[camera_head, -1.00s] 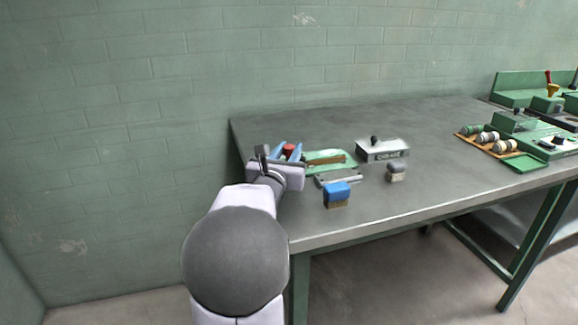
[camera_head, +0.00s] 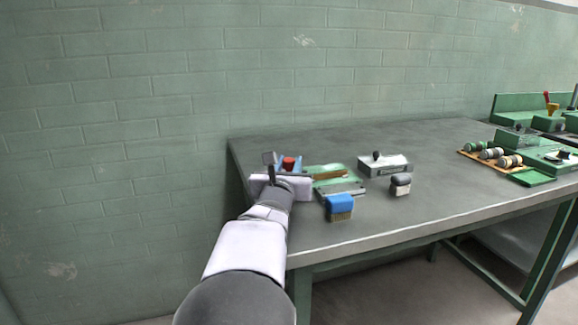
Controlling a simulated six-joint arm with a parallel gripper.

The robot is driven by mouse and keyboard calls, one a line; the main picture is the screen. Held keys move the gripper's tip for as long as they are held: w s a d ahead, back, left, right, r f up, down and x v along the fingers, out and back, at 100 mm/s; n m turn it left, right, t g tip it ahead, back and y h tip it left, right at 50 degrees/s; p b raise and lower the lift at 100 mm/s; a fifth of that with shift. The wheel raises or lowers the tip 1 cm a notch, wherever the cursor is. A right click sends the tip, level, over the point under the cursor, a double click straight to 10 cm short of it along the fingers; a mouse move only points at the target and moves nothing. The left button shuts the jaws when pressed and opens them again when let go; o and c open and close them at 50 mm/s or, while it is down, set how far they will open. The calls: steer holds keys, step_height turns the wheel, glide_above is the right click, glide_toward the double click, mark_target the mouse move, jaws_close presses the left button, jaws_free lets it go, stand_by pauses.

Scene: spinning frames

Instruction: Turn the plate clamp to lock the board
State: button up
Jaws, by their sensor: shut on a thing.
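My gripper (camera_head: 287,172) is at the left end of the table, with its blue fingers on either side of a small red knob (camera_head: 289,163). It is shut on this red knob, which appears to be the plate clamp's handle. My gripper's body hides the lower part of the clamp and the fixture's left side, so how far the clamp is turned cannot be told.
A blue-topped brush (camera_head: 340,206) stands in front of the fixture. A grey-topped block (camera_head: 400,185) and a light grey box with a black knob (camera_head: 385,166) stand to the right. A tray of rollers (camera_head: 490,155) and green fixtures are at the far right.

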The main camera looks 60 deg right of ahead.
mark_target(288, 166)
steer(key=o, duration=1)
steer(key=shift+o, duration=0.2)
steer(key=shift+a, duration=0.1)
steer(key=shift+v, duration=3.6)
steer(key=shift+r, duration=0.1)
